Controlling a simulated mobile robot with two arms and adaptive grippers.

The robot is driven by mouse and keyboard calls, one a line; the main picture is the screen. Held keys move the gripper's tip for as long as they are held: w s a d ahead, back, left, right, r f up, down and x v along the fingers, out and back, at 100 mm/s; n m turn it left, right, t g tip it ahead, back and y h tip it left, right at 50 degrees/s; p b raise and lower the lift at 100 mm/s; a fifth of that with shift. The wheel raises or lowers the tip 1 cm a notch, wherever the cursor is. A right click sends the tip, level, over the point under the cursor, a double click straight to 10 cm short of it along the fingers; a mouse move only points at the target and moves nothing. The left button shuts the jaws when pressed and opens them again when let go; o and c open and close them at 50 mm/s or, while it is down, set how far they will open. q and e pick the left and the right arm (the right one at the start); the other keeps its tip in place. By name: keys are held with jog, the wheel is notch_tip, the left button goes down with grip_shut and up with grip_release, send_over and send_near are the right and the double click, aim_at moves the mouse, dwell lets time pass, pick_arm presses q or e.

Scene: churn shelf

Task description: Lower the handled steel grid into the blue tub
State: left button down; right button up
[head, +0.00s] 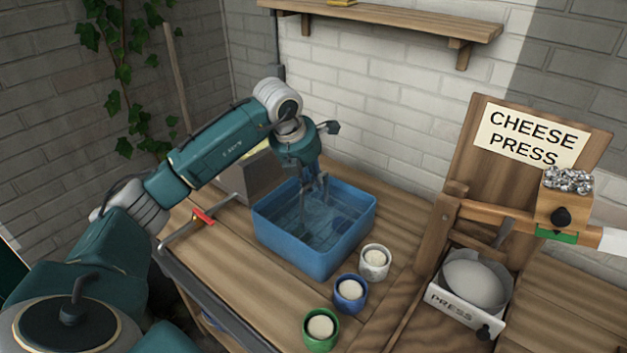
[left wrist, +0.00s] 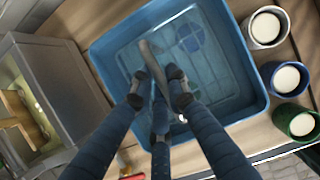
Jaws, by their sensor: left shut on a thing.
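The blue tub (head: 296,260) stands on the wooden bench, and it fills the middle of the left wrist view (left wrist: 246,62). Its inside looks like clear water, with darker blue round shapes low down. My left gripper (head: 318,190) points down over the tub. In the left wrist view its fingers (left wrist: 158,85) are closed around a narrow grey metal bar (left wrist: 150,52), which looks like the handle of the steel grid. The grid's mesh cannot be made out clearly, and whether it touches the tub floor cannot be told. My right gripper is out of view.
White (head: 375,262), blue (head: 350,293) and green (head: 320,332) cups with pale contents stand close by the tub's right front. A grey box (head: 240,178) is behind its left. A red-handled tool (head: 203,217) lies left. The cheese press (head: 480,285) stands right.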

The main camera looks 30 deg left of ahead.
pick_arm(q)
jog(key=shift+f+b, duration=0.6)
jog(key=shift+f, duration=0.2)
dwell(0.8)
jog(key=c, duration=1.6)
grip_release()
jog(key=shift+c, duration=0.2)
jog(key=v, duration=1.2)
